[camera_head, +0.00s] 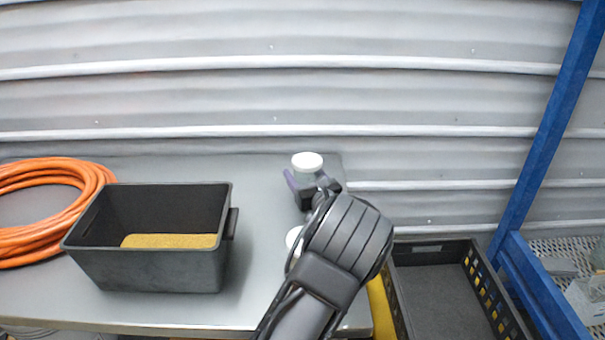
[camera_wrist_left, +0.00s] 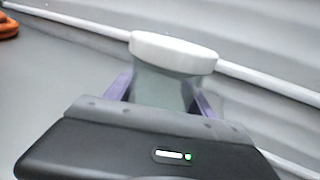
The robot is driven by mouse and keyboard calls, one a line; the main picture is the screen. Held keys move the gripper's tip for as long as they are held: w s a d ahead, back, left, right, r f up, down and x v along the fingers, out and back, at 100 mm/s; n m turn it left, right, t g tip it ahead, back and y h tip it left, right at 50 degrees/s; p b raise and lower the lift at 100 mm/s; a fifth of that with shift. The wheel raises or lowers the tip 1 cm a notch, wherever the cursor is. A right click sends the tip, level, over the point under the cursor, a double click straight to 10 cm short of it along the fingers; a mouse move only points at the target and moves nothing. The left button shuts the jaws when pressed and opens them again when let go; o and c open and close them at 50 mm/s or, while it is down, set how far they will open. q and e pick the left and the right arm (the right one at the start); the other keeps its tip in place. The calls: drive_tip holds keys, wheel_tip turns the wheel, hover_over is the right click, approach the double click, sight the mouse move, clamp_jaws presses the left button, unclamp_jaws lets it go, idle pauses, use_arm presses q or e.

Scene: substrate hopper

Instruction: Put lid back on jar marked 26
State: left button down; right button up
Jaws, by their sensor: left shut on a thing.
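My left gripper (camera_head: 306,180) is shut on a jar with its purple fingers on either side of the jar's body. The jar is a greenish-grey see-through jar (camera_wrist_left: 160,88) topped by a white lid (camera_wrist_left: 173,53). In the head view the white lid (camera_head: 307,161) shows above the gripper, near the back right of the grey table. No number is readable on the jar. A second white round thing (camera_head: 293,237) on the table is mostly hidden behind my left arm; I cannot tell whether it is a loose lid or a lidded jar. My right gripper is not in view.
A dark hopper bin (camera_head: 150,270) with yellowish substrate stands on the table (camera_head: 262,200), left of my arm. An orange hose coil (camera_head: 85,215) lies at the far left. A black crate (camera_head: 400,300) and a blue frame (camera_head: 545,130) stand to the right. A ribbed wall is behind.

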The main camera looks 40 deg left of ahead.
use_arm(q)
drive_tip(key=shift+c, duration=1.8)
unclamp_jaws()
drive_tip(key=shift+r, duration=0.1)
drive_tip(key=b+v, duration=0.1)
drive_tip(key=v, duration=1.1)
drive_tip(key=shift+s, duration=0.1)
